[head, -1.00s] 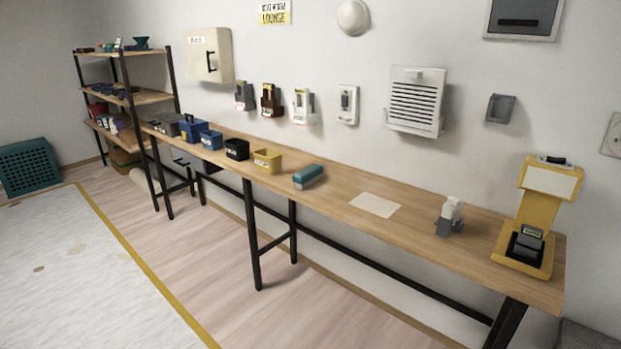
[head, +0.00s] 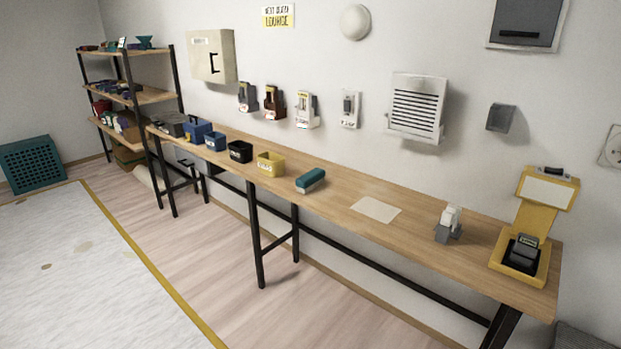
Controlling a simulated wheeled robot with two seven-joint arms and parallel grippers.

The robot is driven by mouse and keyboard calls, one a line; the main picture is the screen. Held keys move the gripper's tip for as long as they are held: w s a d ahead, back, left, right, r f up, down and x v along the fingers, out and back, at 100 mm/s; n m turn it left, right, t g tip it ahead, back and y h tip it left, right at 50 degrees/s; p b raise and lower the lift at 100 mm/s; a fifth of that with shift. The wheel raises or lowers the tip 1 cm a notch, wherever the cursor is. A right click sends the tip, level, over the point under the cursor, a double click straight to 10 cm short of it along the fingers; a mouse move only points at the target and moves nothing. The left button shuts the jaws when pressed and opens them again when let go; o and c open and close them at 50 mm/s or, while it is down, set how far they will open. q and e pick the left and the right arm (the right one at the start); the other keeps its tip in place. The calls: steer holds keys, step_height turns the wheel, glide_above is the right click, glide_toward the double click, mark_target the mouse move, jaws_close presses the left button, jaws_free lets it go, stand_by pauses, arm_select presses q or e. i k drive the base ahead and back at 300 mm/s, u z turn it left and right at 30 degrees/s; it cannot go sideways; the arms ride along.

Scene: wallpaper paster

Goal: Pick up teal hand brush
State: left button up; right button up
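The teal hand brush (head: 311,180) lies on the long wooden table, near its middle. It has a teal top and a paler grey underside. It sits to the right of the yellow bin (head: 271,164) and to the left of a flat beige sheet (head: 376,209). Nothing covers the brush. Neither of my grippers shows in the head view.
The narrow table (head: 420,241) runs along the wall on dark metal legs. Black (head: 239,151) and blue (head: 215,141) bins stand left of the yellow one. A grey-white device (head: 448,224) and a yellow stand (head: 527,240) are at right. Wooden floor (head: 190,258) before the table is clear.

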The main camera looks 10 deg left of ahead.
mark_target(307, 182)
steer(key=u, duration=0.05)
steer(key=i, duration=1.65)
steer(key=z, duration=0.15)
